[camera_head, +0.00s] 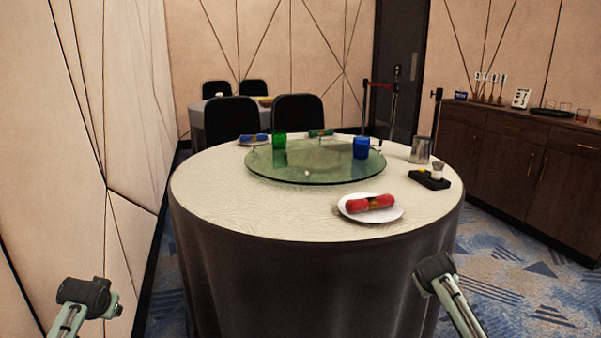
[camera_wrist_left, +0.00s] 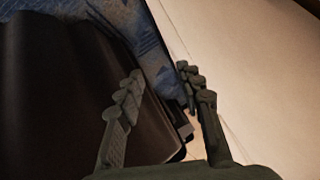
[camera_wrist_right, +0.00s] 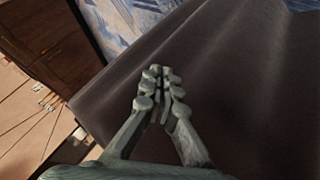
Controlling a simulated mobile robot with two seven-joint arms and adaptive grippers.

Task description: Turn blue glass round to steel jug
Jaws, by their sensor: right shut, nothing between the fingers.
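The blue glass (camera_head: 361,148) stands near the right edge of the round green glass turntable (camera_head: 315,172) in the middle of the table. The steel jug (camera_head: 420,150) stands on the tablecloth to the right of the turntable, apart from the blue glass. A green glass (camera_head: 279,141) stands on the turntable's far left part. My left gripper, seen in the left wrist view (camera_wrist_left: 158,85), is open and empty, low at the table's left. My right gripper, in the right wrist view (camera_wrist_right: 161,82), is shut and empty in front of the dark table skirt.
The white tablecloth (camera_head: 230,205) is clear at front left. A plate with a red napkin roll (camera_head: 370,203) lies at front right, near a black tray (camera_head: 429,180) with small items. Two plates with rolled napkins lie at the back. Black chairs (camera_head: 300,112) stand behind.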

